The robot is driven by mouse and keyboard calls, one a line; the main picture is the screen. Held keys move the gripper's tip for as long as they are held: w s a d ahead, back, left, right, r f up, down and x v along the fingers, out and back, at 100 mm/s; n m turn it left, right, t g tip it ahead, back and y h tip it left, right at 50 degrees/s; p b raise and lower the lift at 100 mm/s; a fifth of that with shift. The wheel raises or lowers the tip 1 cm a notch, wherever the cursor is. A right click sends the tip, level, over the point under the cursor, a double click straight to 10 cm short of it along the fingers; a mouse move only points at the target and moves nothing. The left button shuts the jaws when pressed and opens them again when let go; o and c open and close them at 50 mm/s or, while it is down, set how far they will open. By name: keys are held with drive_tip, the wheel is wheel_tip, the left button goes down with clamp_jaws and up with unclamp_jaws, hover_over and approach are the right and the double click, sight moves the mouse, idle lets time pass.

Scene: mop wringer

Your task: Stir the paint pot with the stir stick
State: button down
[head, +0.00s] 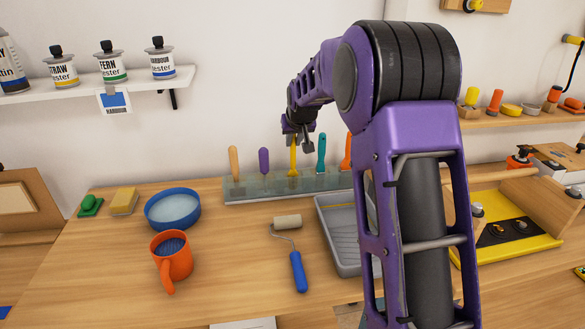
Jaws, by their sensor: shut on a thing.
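My gripper (294,139) is above the clear rack (245,191) at the back of the bench. It is shut on the top of an upright yellow stick-like tool (293,160), whose lower end is in or behind the rack. An orange mug-like pot with a handle (172,262) stands front left and holds something dark blue. A round blue tub (172,208) with a pale blue inside stands behind it. I cannot tell for sure which of these two is the paint pot. The yellow tool's lower end is not clear.
Wooden, purple (264,161), teal (321,153) and orange handles stand in the same rack. A paint roller (297,268) lies mid-bench beside a grey tray (345,240). A yellow sponge (124,201) and green item lie at left. Bare bench lies between pot and roller.

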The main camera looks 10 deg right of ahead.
wheel_tip(320, 180, up, 9)
drive_tip(key=p, duration=0.3)
drive_tip(key=shift+f, duration=0.15)
idle(0.4)
drive_tip(key=shift+s, duration=0.15)
